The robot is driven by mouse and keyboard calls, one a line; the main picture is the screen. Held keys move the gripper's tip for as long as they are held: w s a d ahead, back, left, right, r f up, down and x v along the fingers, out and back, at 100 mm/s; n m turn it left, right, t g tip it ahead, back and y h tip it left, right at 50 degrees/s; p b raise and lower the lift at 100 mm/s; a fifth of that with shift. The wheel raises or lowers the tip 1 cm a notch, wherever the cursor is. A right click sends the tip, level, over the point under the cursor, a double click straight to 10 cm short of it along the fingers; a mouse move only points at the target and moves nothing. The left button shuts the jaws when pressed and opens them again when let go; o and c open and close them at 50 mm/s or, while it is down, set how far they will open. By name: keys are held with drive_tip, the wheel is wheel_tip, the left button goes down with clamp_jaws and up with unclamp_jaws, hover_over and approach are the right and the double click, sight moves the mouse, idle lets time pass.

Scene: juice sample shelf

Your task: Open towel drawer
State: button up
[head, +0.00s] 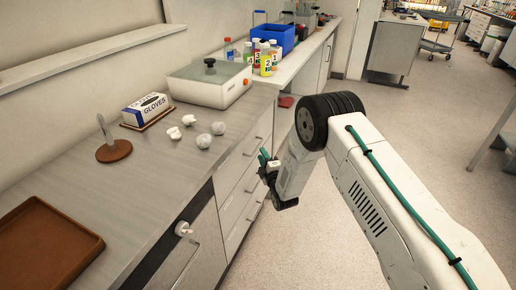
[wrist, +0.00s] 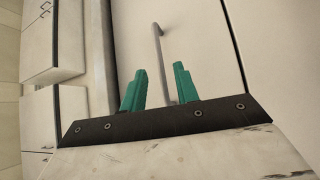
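A stack of pale drawers (head: 246,188) with metal bar handles is under the grey worktop in the head view. No label shows which one is the towel drawer. My gripper (head: 268,170) is beside these fronts, partly hidden by my own arm. In the wrist view, its green fingers (wrist: 160,67) are apart. A bar handle (wrist: 157,42) on a flat pale front (wrist: 205,45) shows in the gap between them, its lower end passing behind the gripper. I cannot tell whether the fingers touch it. That front looks closed.
Other pale fronts with handles (wrist: 58,45) are at the left of the wrist view.

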sight(258, 147)
drive_tip(key=x, duration=0.6)
clamp_jaws()
